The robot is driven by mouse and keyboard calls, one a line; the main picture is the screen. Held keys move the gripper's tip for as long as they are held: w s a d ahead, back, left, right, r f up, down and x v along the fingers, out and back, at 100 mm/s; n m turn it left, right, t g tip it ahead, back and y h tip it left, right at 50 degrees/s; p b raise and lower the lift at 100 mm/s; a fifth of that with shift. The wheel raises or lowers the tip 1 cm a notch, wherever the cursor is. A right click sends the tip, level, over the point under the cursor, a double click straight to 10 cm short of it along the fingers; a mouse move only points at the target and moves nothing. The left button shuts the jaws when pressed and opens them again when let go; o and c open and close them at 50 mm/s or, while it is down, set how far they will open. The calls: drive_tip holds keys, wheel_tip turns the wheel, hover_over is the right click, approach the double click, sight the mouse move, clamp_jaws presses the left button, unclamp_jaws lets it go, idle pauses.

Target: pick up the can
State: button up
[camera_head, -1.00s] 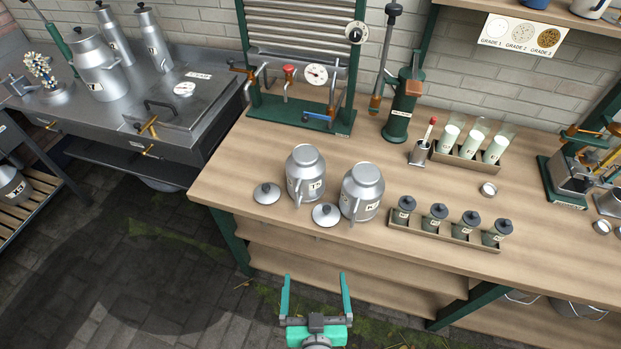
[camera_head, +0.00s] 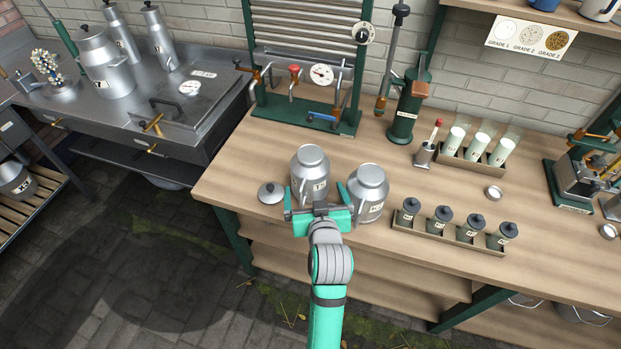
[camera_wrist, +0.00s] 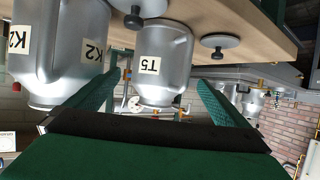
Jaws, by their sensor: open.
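Two silver metal cans stand upright side by side on the wooden bench, the left can (camera_head: 310,165) and the right can (camera_head: 370,187). In the wrist view the left can (camera_wrist: 163,58) reads T5, and the right can (camera_wrist: 66,55) reads K2. My gripper (camera_head: 315,196) is open and empty at the bench's front edge, facing the T5 can. In the wrist view that can appears between my fingertips, a little beyond them. I cannot tell whether either finger touches it. My gripper hides its lower part in the head view.
A grey lid (camera_head: 270,192) lies left of the T5 can. A second lid (camera_wrist: 135,17) shows in the wrist view, in front of the cans. A tray of small dark-lidded jars (camera_head: 455,241) stands to the right. A green metal stand (camera_head: 305,113) is behind.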

sight(311, 184)
drive_tip(key=x, duration=0.3)
drive_tip(key=shift+w+f, duration=0.25)
drive_tip(key=shift+w, duration=0.05)
drive_tip(key=shift+w+a+f, duration=0.2)
drive_tip(key=shift+w+a, duration=0.05)
drive_tip(key=shift+w, duration=0.15)
drive_tip(key=shift+x, duration=2.6)
drive_tip(key=shift+d+f, duration=0.2)
drive_tip(key=shift+c, duration=0.3)
drive_tip(key=c, duration=1)
drive_tip(key=shift+c, duration=0.8)
drive_tip(key=shift+w+r, duration=0.1)
